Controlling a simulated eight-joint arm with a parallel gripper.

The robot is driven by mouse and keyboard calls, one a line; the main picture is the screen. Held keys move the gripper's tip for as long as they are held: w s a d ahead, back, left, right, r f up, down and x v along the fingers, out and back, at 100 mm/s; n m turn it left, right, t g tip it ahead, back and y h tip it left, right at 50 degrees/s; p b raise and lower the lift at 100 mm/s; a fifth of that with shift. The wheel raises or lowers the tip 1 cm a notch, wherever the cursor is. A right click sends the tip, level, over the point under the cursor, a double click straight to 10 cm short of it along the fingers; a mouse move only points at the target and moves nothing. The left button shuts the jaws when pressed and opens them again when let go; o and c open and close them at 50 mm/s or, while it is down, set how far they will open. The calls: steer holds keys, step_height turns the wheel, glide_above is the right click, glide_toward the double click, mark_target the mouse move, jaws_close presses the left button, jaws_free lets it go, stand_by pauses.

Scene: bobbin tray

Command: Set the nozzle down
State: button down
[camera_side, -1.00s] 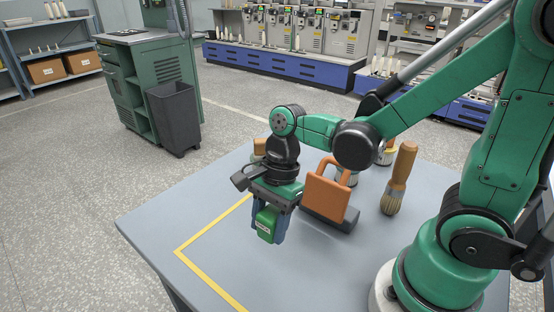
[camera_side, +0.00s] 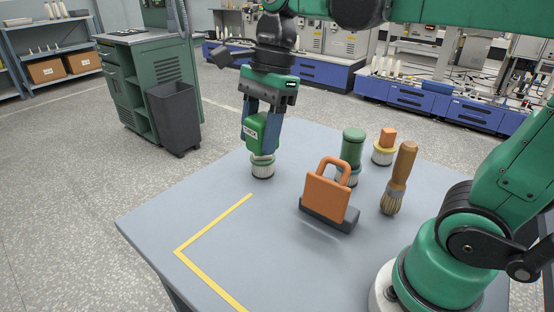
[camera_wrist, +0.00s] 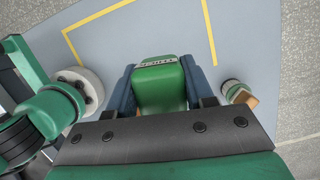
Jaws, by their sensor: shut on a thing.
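My gripper (camera_side: 263,122) is shut on a green, blocky piece with a pale label, which I take to be the nozzle (camera_side: 254,132). In the side view it hangs upright, apparently above the table. In the wrist view the nozzle (camera_wrist: 160,85) sits between my two blue fingers, its label strip at the far end.
On the grey table (camera_side: 190,215) a yellow tape corner (camera_side: 178,249) marks a bare area. To its right stand an orange-handled tool (camera_side: 327,197), a green-topped cylinder (camera_side: 352,150), an orange-topped cylinder (camera_side: 383,154) and a wooden-handled brush (camera_side: 398,178).

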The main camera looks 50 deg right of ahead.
steer(key=w+d+f+m+t, duration=0.1)
steer(key=w+d+m, duration=0.4)
steer(key=w+d, duration=0.35)
steer(key=m+t+h, duration=0.2)
steer(key=m+h, duration=0.1)
steer(key=m, duration=0.8)
glide_above(305, 145)
step_height(305, 145, down, 10)
steer(key=f, duration=0.8)
steer(key=shift+s+f, duration=0.25)
steer(key=shift+s, duration=0.05)
steer(key=shift+f, duration=0.25)
steer(key=shift+f, duration=0.1)
steer(key=shift+c, duration=1.7)
jaws_free()
